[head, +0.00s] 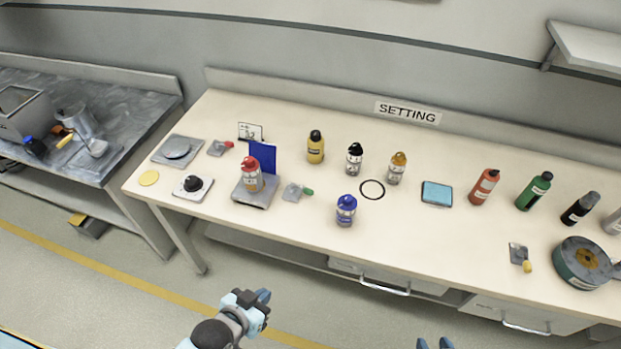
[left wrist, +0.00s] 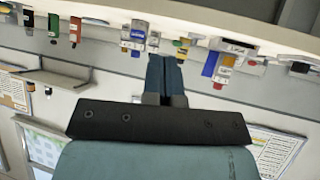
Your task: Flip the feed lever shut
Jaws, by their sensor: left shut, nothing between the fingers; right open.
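Three small grey plates with coloured handles are on the bench: one with a red handle (head: 220,147), one with a green handle (head: 296,192) and one with a yellow handle (head: 520,257). I cannot tell which is the feed lever, nor read their positions. My left gripper (head: 263,296) is shut and empty, in the air in front of the bench, apart from all levers. Its closed fingers also show in the left wrist view (left wrist: 164,76). My right gripper (head: 434,344) shows only its two spread fingertips at the bottom edge; it is open and empty.
The bench (head: 330,235) holds several bottles, a red-capped bottle (head: 251,174) on a grey stand with a blue panel (head: 263,156), a black ring (head: 372,190), a blue tray (head: 437,194) and a large round reel (head: 583,263). A dark side table (head: 125,107) stands left. The bench's front strip is mostly clear.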

